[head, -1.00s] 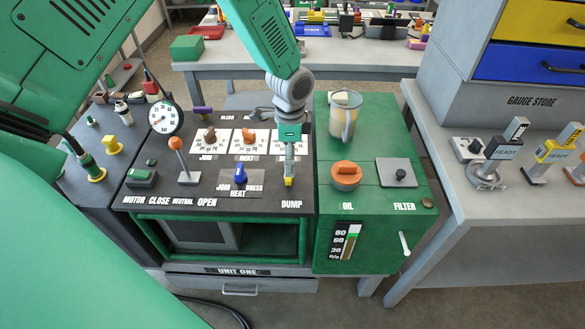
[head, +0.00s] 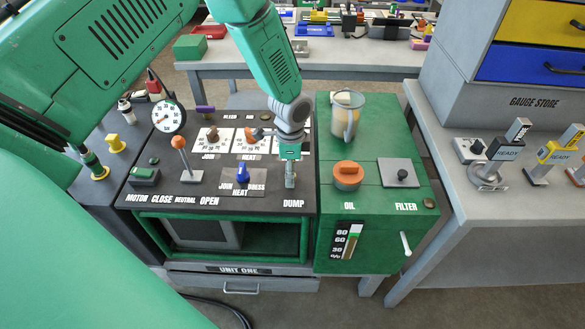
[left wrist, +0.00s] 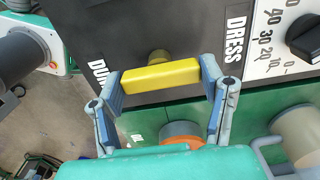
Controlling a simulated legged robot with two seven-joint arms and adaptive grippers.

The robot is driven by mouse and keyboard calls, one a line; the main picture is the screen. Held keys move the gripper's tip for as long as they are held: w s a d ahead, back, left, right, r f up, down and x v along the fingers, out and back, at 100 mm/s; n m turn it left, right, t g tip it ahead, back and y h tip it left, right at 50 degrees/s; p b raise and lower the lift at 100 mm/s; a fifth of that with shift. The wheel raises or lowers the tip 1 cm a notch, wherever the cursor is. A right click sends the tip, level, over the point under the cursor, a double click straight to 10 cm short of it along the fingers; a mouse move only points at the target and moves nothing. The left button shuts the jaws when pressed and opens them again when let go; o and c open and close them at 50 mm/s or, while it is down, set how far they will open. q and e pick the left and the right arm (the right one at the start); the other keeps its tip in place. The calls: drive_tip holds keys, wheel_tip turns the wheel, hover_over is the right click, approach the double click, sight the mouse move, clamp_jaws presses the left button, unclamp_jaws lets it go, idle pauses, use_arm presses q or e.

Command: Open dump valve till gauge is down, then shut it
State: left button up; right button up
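The yellow dump valve handle (left wrist: 160,75) spans the space between the fingers of my left gripper (left wrist: 165,80) in the left wrist view. A finger lies against each end of it. In the head view my left gripper (head: 290,180) points down at the panel just above the word DUMP, and its fingers hide the handle there. The round white pressure gauge (head: 168,117) stands at the panel's back left. Its needle is too small to read surely. My right gripper is not in view.
Left of the handle are a blue knob (head: 241,174), an orange-topped lever (head: 179,144) and dials. To the right, the green box carries an orange oil cap (head: 347,175), a clear jug (head: 347,112) and a filter plate (head: 398,173).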

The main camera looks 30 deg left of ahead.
use_arm(q)
drive_tip(key=shift+w+r, duration=0.1)
drive_tip(key=shift+w, duration=0.05)
drive_tip(key=shift+n, duration=0.4)
drive_tip(key=n, duration=0.8)
drive_tip(key=shift+w+p, duration=0.1)
drive_tip(key=shift+p, duration=0.2)
drive_tip(key=n, duration=0.5)
drive_tip(key=shift+r, duration=0.1)
drive_tip(key=shift+n, duration=1.9)
drive_tip(key=shift+w+n, duration=0.1)
drive_tip(key=shift+n, duration=0.2)
drive_tip(key=o, duration=1.2)
drive_tip(key=shift+c, duration=0.2)
